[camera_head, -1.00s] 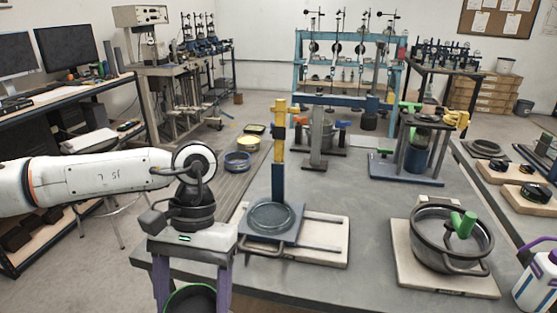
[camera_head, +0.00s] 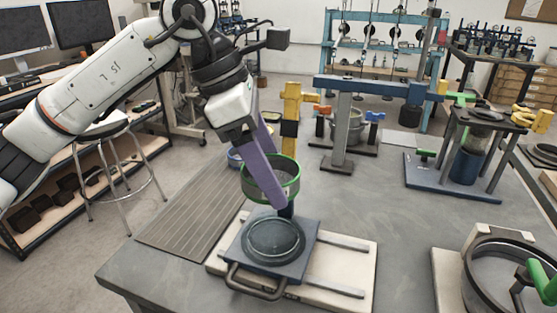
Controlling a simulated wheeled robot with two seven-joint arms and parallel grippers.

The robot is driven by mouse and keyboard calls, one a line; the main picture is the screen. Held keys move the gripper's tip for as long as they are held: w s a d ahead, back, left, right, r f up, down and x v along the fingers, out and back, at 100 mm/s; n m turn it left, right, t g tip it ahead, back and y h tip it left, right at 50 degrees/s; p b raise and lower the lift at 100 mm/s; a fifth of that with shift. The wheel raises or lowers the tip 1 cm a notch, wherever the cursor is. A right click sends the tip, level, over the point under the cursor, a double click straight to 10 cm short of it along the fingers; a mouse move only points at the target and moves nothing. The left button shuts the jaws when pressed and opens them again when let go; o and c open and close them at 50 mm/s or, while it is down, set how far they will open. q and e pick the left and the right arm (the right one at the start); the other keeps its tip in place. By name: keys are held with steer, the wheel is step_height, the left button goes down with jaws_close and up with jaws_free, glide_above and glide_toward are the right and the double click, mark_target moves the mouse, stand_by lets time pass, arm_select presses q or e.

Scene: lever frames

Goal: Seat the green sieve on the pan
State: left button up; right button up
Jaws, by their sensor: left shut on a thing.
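The green sieve (camera_head: 291,186) is a short round ring with a green wall. My left gripper (camera_head: 272,190), with purple fingers, is shut on it and holds it in the air, nearly level. The pan (camera_head: 273,241) is a round dark dish on a blue-grey plate near the front of the table. In the picture the sieve hangs above the pan and towards its far side, apart from it. One purple finger covers part of the sieve's wall. My right gripper is out of view.
A yellow-topped post (camera_head: 291,98) rises behind the sieve, partly hidden by it. A pale base with rails (camera_head: 345,268) lies under the plate, with a dark handle in front. A large pot with a green handle (camera_head: 500,285) stands at lower right.

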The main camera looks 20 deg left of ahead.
arm_select(q)
steer(key=shift+w+r+n, duration=0.15)
steer(key=shift+w+n, duration=0.05)
steer(key=shift+n, duration=0.1)
step_height(320, 180, down, 5)
steer(key=b, duration=0.4)
steer(key=shift+r, duration=0.1)
step_height(320, 180, down, 3)
steer(key=shift+f+b, duration=0.1)
steer(key=shift+b, duration=1.05)
steer(key=shift+f, duration=0.3)
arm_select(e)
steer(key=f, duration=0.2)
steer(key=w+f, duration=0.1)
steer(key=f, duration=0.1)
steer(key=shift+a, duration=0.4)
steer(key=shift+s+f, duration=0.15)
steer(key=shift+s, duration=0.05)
arm_select(q)
steer(key=shift+f+b, duration=0.3)
steer(key=shift+b, duration=0.15)
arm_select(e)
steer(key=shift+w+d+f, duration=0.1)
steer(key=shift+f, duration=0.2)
